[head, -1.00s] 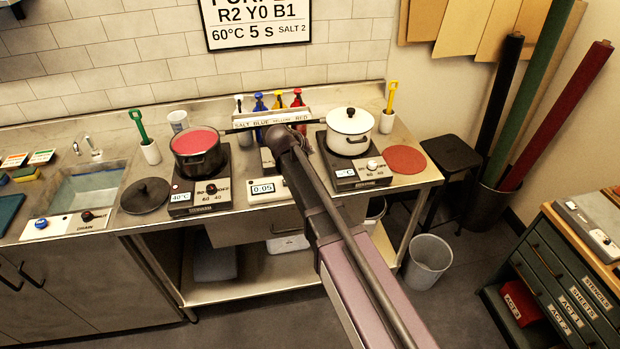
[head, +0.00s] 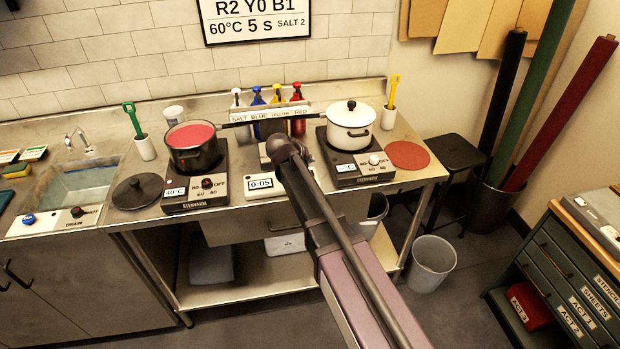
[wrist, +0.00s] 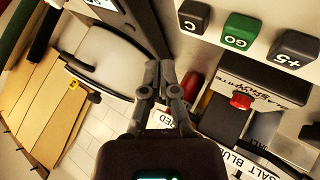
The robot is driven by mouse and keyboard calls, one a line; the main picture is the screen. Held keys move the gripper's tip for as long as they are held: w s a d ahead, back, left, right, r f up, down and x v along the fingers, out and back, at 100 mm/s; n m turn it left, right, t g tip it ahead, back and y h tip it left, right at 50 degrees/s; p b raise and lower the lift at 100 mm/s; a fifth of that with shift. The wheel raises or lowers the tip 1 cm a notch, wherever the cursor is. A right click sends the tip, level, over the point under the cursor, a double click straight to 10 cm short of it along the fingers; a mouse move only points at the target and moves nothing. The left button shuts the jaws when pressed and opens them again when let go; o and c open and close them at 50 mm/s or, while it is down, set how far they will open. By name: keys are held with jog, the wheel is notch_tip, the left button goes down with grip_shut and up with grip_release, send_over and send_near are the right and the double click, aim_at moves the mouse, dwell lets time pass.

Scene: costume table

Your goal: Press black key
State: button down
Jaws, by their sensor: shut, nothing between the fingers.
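A white panel in the wrist view carries a dark grey key marked C (wrist: 195,17), a green GO key (wrist: 240,29) and a dark grey key marked +5 (wrist: 295,52). I cannot tell which of the two dark keys is the black one. My gripper (wrist: 160,68) is shut and empty, its fingertips together, below and left of the C key in the picture and apart from it. In the head view a white timer (head: 260,184) reads 0:05. The wrist end of my arm is in front of its right part; the keys are hidden there and the fingers are not clear.
A dark pot (head: 194,148) with red liquid stands on the left hotplate, a white lidded pot (head: 350,126) on the right one. Bottles stand behind a label rail (head: 266,116). A black lid (head: 137,191) and a red disc (head: 408,155) lie on the counter.

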jog(key=shift+f+b, duration=0.95)
jog(key=shift+f, duration=0.25)
jog(key=shift+f+b, duration=0.9)
dwell(1.7)
dwell(0.4)
jog(key=shift+r+p, duration=0.9)
jog(key=shift+p, duration=0.05)
notch_tip(320, 180, up, 5)
jog(key=p, duration=0.5)
dwell(0.8)
